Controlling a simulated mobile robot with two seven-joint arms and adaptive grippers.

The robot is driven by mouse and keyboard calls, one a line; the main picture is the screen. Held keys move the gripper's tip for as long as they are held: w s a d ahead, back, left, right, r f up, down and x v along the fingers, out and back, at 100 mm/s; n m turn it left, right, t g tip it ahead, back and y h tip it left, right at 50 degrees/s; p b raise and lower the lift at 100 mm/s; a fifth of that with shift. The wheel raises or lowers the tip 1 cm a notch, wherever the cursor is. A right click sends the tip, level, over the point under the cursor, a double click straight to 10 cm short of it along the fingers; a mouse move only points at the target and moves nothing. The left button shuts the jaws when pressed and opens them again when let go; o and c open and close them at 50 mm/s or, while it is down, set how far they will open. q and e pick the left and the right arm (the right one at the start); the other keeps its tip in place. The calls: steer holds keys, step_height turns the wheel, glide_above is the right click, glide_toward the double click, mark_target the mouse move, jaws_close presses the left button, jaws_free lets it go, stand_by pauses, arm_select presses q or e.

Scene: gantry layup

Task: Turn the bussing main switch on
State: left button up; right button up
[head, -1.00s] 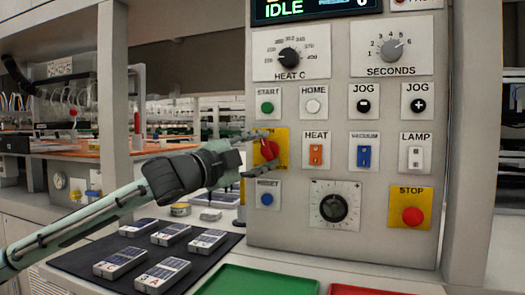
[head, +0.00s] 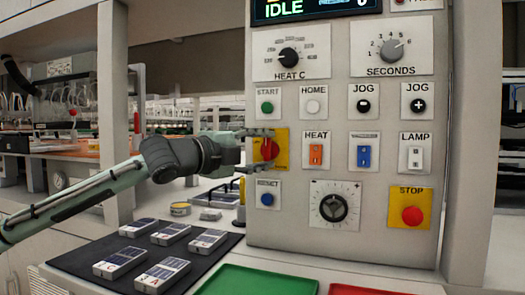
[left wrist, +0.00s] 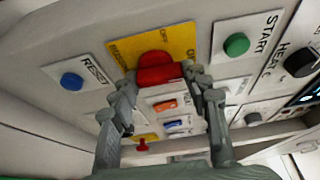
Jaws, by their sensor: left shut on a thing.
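The bussing main switch is a red knob (head: 268,149) on a yellow plate (head: 283,140) at the left edge of the grey control panel. In the left wrist view the red knob (left wrist: 158,68) sits between my fingers, and part of the yellow plate's lettering (left wrist: 140,45) shows. My left gripper (head: 262,150) reaches in from the left, one finger above the knob and one below. It is shut on the knob. The fingers hide part of the plate, and I cannot tell the switch position for certain. My right gripper is not in view.
Close by are the green START button (head: 267,107), the blue RESET button (head: 267,199) and the orange HEAT switch (head: 316,154). The red STOP button (head: 412,215) is lower right. A dark mat (head: 75,262) with several small modules and a green tray (head: 255,282) lie below.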

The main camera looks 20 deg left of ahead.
arm_select(q)
steer(key=o, duration=1.2)
steer(key=shift+c, duration=0.2)
steer(key=shift+s, duration=0.1)
steer(key=v, duration=1.2)
steer(key=x, duration=1.2)
